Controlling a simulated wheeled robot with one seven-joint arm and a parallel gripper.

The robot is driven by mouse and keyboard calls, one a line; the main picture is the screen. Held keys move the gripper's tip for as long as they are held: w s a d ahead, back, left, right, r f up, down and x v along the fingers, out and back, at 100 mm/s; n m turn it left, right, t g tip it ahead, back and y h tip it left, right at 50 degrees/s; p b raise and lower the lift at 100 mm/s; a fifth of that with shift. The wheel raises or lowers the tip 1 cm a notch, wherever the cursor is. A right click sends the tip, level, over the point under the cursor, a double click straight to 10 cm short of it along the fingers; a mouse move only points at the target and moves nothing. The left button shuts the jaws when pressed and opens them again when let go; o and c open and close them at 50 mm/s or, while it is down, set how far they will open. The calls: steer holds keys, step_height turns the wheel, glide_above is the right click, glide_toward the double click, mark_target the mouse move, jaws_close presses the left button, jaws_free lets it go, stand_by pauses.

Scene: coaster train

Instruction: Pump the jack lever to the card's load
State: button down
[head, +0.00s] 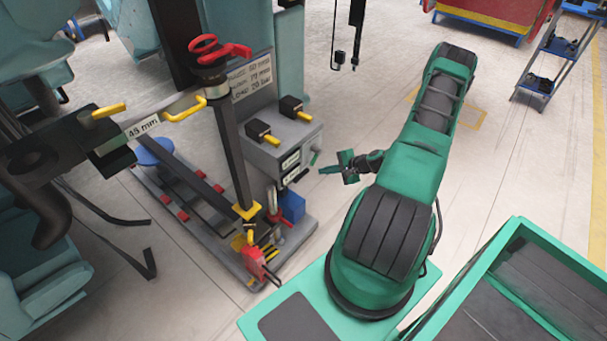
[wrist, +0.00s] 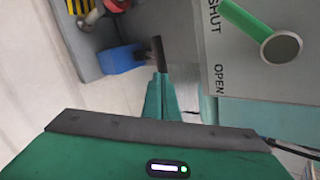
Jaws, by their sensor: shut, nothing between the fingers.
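The grey control box (head: 280,140) stands left of my gripper (head: 326,170) in the head view. A lettered card (head: 250,78) on its back panel has three lines; the bottom one seems to read a load of 20 bar. A green valve handle (wrist: 245,20) shows close in the wrist view, pointing up-left between the words SHUT and OPEN, nearer SHUT. My gripper is shut and empty, apart from the box; its fingertips also show in the wrist view (wrist: 158,45). A tall dark post with a red handle (head: 220,50) stands on the rig; I cannot tell which part is the jack lever.
Two black-and-yellow switches (head: 291,106) sit on top of the box. A blue block (head: 292,206) and a red part (head: 262,266) stand on the grey base plate (head: 303,232). A green-rimmed tray (head: 515,232) is at right. Open floor lies behind my arm.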

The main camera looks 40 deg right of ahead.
steer(key=a+n+t, duration=0.1)
steer(key=n, duration=0.4)
steer(key=n+t, duration=0.4)
steer(key=n, duration=1.3)
glide_above(302, 174)
steer(key=w, duration=0.1)
steer(key=shift+a+f, duration=0.25)
steer(key=shift+f, duration=0.65)
steer(key=shift+s+d+f+m, duration=0.15)
steer(key=shift+s+f, duration=0.15)
steer(key=shift+f, duration=0.2)
steer(key=shift+s+d+f+m, duration=0.15)
steer(key=shift+s+f, duration=0.15)
steer(key=shift+f, duration=0.2)
steer(key=shift+s+f, duration=0.45)
steer(key=shift+f, duration=0.25)
